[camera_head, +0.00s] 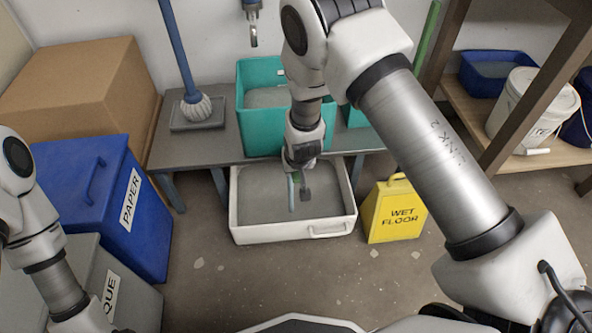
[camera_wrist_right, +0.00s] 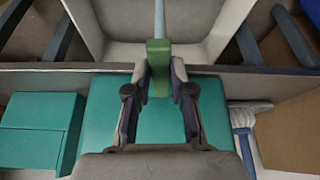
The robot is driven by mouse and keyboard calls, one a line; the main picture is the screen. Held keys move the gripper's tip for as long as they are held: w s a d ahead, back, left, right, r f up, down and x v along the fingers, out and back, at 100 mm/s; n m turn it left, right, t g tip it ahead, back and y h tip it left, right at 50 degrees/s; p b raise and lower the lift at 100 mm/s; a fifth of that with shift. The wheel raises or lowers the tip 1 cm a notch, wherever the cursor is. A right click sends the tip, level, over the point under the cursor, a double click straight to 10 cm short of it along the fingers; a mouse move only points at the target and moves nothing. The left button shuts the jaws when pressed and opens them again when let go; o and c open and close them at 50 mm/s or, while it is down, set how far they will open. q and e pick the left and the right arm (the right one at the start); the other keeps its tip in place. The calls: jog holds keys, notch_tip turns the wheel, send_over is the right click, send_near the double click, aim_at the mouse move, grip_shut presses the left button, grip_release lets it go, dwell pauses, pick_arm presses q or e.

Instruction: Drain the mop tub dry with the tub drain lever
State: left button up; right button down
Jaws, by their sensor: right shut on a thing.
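A white tub (camera_head: 247,231) stands on the floor in front of the bench, with a flat grey inside; I cannot tell whether that is liquid. A teal tub (camera_head: 258,137) with grey contents stands on the bench behind it, partly hidden by my right arm. My right gripper (camera_head: 299,172) is at the white tub's back part, pointing down. In the right wrist view my right gripper (camera_wrist_right: 160,80) is shut on a green handle (camera_wrist_right: 158,58) with a pale rod (camera_wrist_right: 159,18) beyond it, likely the drain lever. My left arm shows at the left edge; its gripper is out of view.
A yellow wet floor sign (camera_head: 393,210) stands right of the white tub. A blue paper bin (camera_head: 85,190) and a grey bin (camera_head: 125,290) are at left. The floor in front is clear.

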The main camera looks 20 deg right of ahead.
jog(key=shift+a, duration=0.1)
dwell(0.4)
jog(key=c, duration=1)
grip_release()
jog(key=v, duration=1.2)
jog(key=shift+a, duration=0.1)
